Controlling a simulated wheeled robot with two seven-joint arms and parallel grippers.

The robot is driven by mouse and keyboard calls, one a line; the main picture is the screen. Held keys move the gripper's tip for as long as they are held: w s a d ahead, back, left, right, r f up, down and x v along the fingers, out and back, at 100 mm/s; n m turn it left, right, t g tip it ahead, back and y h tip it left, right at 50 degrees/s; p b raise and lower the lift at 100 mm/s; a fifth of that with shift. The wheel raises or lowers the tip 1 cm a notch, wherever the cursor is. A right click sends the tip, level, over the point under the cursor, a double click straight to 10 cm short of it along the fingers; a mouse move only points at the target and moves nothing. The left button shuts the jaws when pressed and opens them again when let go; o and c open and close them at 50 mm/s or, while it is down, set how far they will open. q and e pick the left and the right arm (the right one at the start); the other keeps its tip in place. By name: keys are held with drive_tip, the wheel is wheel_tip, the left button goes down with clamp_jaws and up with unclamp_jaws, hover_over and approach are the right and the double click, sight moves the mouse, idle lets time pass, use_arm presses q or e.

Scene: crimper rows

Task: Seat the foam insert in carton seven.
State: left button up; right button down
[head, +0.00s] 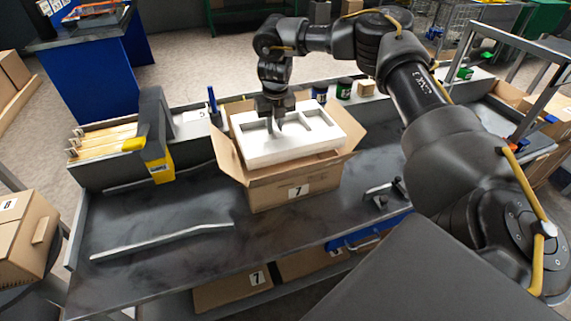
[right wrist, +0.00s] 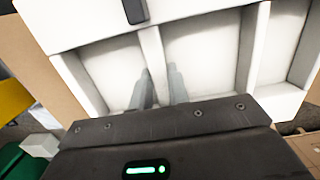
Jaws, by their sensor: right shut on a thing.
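The white foam insert (head: 300,157) has several recesses. It is at the open mouth of the carton marked 7 (head: 270,192), between the spread flaps, with its top and front side showing above the front edge. Whether it touches the carton inside is hidden. My right gripper (head: 275,127) reaches down from above and is shut on the insert near its left-middle part. In the right wrist view the two fingers (right wrist: 163,88) are close together at the insert (right wrist: 205,55), and its recesses fill most of the picture. My left gripper is not in view.
The carton stands on a dark bench (head: 150,225). A yellow and black tape dispenser (head: 160,165) stands to its left. Small jars (head: 344,88) and a wooden block (head: 366,88) are behind it. A metal strip (head: 160,241) lies front left. Another carton (head: 25,235) is at far left.

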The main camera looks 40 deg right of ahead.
drive_tip(key=shift+f, duration=0.1)
approach(276, 168)
drive_tip(key=s+a, duration=0.2)
drive_tip(key=s, duration=0.1)
drive_tip(key=shift+s+a, duration=0.2)
drive_tip(key=shift+a, duration=0.2)
drive_tip(key=shift+f, duration=2.25)
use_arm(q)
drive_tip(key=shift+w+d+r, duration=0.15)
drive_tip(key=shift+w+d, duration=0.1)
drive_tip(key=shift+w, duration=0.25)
use_arm(e)
drive_tip(key=c, duration=1.3)
unclamp_jaws()
drive_tip(key=shift+c, duration=0.2)
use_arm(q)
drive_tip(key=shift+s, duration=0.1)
